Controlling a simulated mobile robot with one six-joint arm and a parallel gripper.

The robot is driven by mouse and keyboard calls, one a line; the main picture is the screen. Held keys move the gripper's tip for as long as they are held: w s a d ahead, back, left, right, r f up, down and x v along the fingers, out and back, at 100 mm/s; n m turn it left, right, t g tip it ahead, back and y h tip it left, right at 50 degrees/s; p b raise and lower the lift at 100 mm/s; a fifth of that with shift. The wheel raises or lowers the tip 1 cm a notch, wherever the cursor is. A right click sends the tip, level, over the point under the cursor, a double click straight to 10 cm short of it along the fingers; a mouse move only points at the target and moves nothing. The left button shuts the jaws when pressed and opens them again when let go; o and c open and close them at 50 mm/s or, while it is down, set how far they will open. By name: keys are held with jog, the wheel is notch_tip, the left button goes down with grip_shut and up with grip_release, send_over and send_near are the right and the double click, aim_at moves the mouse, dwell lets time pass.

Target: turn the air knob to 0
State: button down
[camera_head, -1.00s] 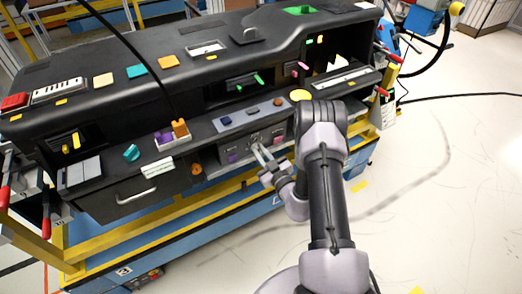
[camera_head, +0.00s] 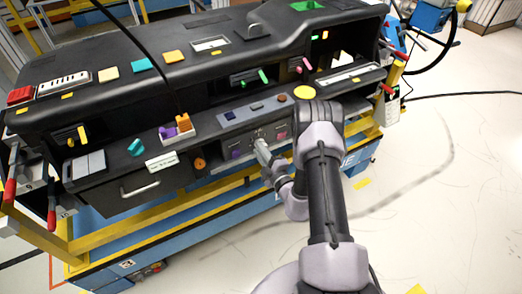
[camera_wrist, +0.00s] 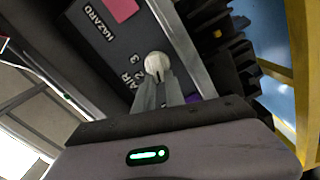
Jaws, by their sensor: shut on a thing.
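The air knob (camera_wrist: 156,63) is a pale round knob on the dark panel in the wrist view. The printed word AIR and the digits 2 and 3 show beside it; other marks are hidden. My gripper (camera_wrist: 160,78) is shut on the knob, with its two grey fingers against its sides. In the head view my gripper (camera_head: 262,146) reaches the small control panel on the dashboard's front, and its fingers cover the knob there. I cannot tell which number the knob points to.
A pink HAZARD button (camera_wrist: 122,9) lies near the knob. On the dashboard (camera_head: 110,118), a purple button (camera_head: 236,153) and an orange knob (camera_head: 199,163) sit left of my gripper. A yellow frame rail (camera_head: 215,185) runs below. Open floor (camera_head: 440,200) lies to the right.

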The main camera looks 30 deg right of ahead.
jog(key=shift+f+n, duration=0.2)
jog(key=shift+n, duration=0.75)
jog(key=shift+f+n, duration=0.15)
jog(key=shift+n, duration=0.8)
jog(key=c, duration=1.4)
grip_release()
